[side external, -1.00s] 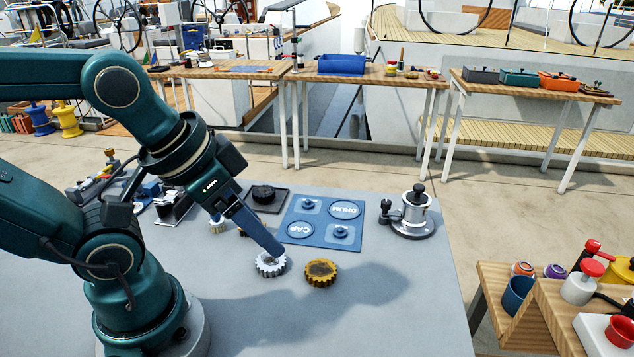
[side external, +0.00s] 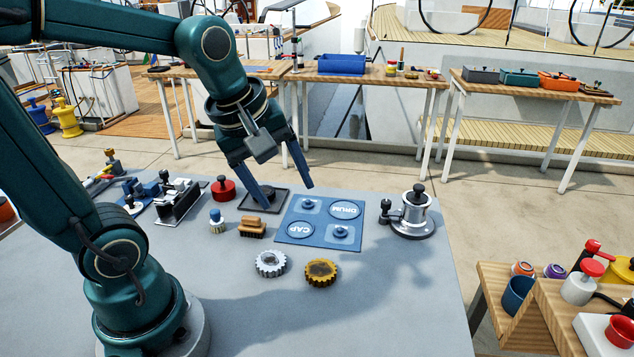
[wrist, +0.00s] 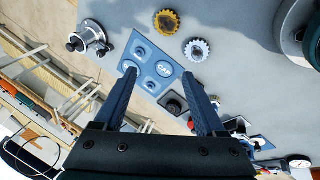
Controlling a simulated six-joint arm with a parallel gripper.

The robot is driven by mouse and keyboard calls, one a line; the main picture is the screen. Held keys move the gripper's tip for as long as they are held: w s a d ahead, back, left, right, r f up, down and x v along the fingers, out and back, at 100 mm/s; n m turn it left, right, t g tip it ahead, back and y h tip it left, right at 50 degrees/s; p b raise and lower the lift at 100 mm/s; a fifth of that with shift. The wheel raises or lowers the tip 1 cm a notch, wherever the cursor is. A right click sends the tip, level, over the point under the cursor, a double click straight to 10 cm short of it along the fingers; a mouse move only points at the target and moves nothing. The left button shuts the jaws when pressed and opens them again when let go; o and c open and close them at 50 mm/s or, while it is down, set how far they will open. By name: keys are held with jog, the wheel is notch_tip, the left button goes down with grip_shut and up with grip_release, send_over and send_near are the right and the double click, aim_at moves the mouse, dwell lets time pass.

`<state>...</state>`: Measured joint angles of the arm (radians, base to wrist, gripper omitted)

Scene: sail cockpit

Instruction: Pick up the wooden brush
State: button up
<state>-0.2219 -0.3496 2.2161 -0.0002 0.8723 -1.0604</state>
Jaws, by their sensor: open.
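The wooden brush (side external: 252,227), brown with dark bristles beneath, stands on the grey table in the side external view, left of the blue mat. My gripper (side external: 288,196) is open and empty, above and behind the brush near the black tray. Its two fingers point down and are well apart. In the wrist view my gripper (wrist: 165,98) shows both fingers spread over the blue mat and the black tray. I cannot clearly make out the brush in the wrist view; a finger may hide it.
A silver gear (side external: 271,263) and a gold gear (side external: 321,272) lie in front. A round white-and-blue brush (side external: 217,221) stands left of the wooden brush. A silver winch (side external: 412,212) stands right.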

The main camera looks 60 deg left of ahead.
aim_at(251, 217)
jog(key=a+f+n+g, duration=0.1)
jog(key=a+f+n, duration=0.2)
jog(key=a+n, duration=0.1)
jog(key=a+f+n+g, duration=0.2)
jog(key=a+f+n, duration=0.2)
jog(key=a, duration=0.1)
jog(key=a+f+n+g+h, duration=0.1)
jog(key=a+f+n, duration=0.3)
jog(key=a, duration=0.1)
jog(key=shift+a+f, duration=0.15)
jog(key=shift+f, duration=2.45)
grip_shut()
